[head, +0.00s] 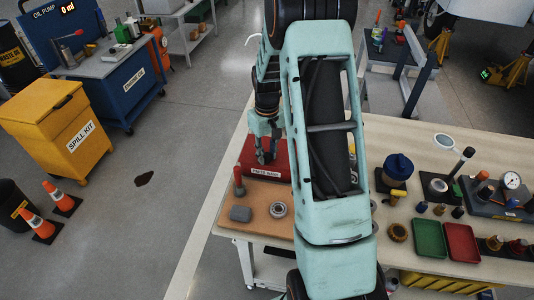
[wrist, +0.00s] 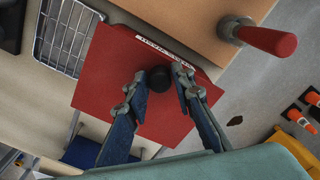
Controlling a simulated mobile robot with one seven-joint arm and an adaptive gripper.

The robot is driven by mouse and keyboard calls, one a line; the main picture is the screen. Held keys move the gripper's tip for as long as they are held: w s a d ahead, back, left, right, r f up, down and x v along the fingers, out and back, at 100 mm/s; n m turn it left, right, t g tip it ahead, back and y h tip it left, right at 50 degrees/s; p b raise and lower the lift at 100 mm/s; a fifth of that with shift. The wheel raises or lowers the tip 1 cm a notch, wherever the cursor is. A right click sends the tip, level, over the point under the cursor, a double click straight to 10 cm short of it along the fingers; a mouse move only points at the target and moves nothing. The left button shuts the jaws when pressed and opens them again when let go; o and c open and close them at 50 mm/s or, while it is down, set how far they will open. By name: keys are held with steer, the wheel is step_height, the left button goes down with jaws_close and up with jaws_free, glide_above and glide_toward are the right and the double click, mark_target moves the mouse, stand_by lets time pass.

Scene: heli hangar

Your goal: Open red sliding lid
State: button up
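The red lid (head: 280,158) is a flat red panel with a white label strip along its near edge, on the bench behind my arm. It also shows in the wrist view (wrist: 105,75), with a round black knob (wrist: 160,80) on it. My gripper (wrist: 160,72) is over the lid with one finger on each side of the knob. The fingers are apart, with narrow gaps seeming to show beside the knob; I cannot tell whether either touches it. In the head view my gripper (head: 267,155) is partly hidden by my arm, which also covers the lid's right part.
A brown board (head: 255,206) holds a red-handled tool (head: 239,182), a grey block (head: 240,214) and a metal ring (head: 278,210). A wire basket (wrist: 68,35) lies beside the lid. Green (head: 430,238) and red (head: 462,243) trays and several jars crowd the bench's right side.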

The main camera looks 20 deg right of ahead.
jaws_close()
steer(key=shift+w, duration=0.1)
steer(key=w+d, duration=0.6)
steer(key=w, duration=0.3)
steer(key=shift+w+d, duration=0.2)
steer(key=shift+w, duration=0.05)
steer(key=shift+r, duration=0.1)
steer(key=o, duration=0.5)
jaws_free()
steer(key=shift+s, duration=0.1)
step_height(320, 180, up, 12)
